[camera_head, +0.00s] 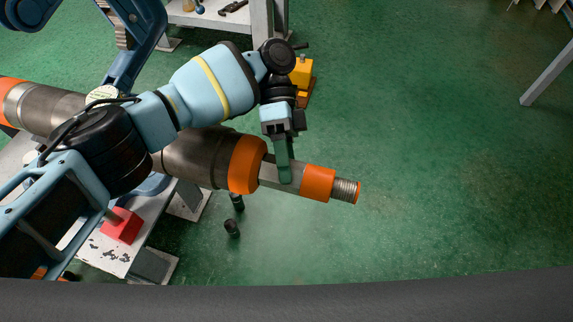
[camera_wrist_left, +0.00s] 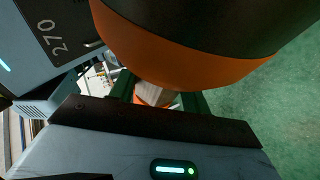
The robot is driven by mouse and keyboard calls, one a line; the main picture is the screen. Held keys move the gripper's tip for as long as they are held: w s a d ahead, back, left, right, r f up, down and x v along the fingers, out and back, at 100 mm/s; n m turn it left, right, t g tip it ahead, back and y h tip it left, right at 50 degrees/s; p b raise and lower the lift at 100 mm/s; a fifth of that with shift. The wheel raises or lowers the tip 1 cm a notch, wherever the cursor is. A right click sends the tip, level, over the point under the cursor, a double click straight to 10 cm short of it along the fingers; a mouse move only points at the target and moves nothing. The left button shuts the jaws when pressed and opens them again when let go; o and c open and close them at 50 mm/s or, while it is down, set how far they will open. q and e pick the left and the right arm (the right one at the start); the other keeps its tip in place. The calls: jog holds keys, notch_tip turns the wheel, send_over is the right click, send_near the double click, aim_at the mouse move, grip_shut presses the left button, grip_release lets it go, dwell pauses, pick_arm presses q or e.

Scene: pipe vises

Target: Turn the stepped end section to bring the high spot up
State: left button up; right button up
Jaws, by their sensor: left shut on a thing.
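The stepped end section (camera_head: 273,172) sticks out at the right end of a large dark grey pipe (camera_head: 195,157). It has a wide orange collar (camera_head: 246,165), a narrower grey flat-sided length, an orange band (camera_head: 318,183) and a threaded tip (camera_head: 345,190). My left gripper (camera_head: 285,172) comes down from above and is shut on the grey length between collar and band. In the left wrist view the orange collar (camera_wrist_left: 190,62) fills the top, and green fingers (camera_wrist_left: 158,100) flank the narrower part. I cannot make out a high spot. My right gripper is not in view.
A white stand with a red block (camera_head: 121,226) is below the pipe at left. Dark small cylinders (camera_head: 232,228) are on the green floor. A yellow object (camera_head: 301,72) is behind my gripper, near a white table (camera_head: 222,20).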

pick_arm(q)
jog(key=shift+g+b, duration=0.3)
jog(key=shift+g, duration=0.1)
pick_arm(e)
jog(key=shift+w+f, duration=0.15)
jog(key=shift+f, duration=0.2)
pick_arm(q)
jog(key=o, duration=1)
jog(key=shift+c, duration=0.2)
